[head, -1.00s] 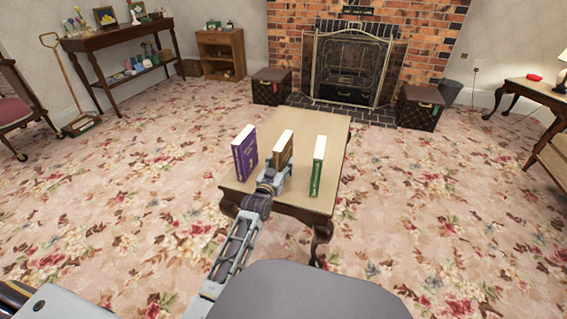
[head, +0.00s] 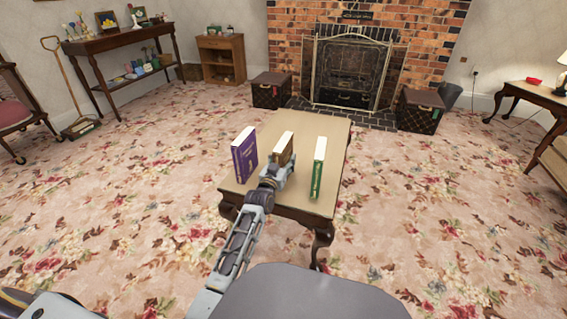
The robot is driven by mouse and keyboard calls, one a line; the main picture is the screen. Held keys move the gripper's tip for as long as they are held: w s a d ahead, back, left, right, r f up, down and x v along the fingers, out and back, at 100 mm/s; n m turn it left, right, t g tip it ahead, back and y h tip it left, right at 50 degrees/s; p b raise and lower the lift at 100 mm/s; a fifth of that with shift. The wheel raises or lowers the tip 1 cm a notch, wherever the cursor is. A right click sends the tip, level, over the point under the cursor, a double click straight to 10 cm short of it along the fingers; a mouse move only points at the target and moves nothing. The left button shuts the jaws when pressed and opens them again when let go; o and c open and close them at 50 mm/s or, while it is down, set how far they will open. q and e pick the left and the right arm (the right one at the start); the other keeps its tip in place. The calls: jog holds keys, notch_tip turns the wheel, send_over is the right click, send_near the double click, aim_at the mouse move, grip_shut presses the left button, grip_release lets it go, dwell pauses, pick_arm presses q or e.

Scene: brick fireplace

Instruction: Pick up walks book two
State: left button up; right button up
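Three books stand upright on a small wooden table (head: 318,133): a purple book (head: 245,157) on the left, a brown book (head: 286,148) in the middle and a green book (head: 318,170) on the right. I cannot read which one is walks book two. My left gripper (head: 277,171) is at the near side of the brown book and covers its lower part. Its fingers overlap the book, and I cannot tell whether they are open or shut on it. My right gripper is not in view.
The purple and green books stand close on either side of my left gripper. The far half of the table is clear. A brick fireplace (head: 433,45) with two patterned boxes (head: 270,92) is behind. Flowered carpet surrounds the table.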

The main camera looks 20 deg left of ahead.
aim_at(283, 141)
pick_arm(q)
jog(key=c, duration=0.4)
grip_shut()
jog(key=shift+r, duration=0.15)
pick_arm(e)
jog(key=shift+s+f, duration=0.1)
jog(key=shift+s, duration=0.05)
pick_arm(q)
jog(key=shift+r, duration=0.1)
notch_tip(283, 141, up, 8)
jog(key=p, duration=0.4)
jog(key=shift+r+p, duration=0.45)
jog(key=shift+r, duration=0.45)
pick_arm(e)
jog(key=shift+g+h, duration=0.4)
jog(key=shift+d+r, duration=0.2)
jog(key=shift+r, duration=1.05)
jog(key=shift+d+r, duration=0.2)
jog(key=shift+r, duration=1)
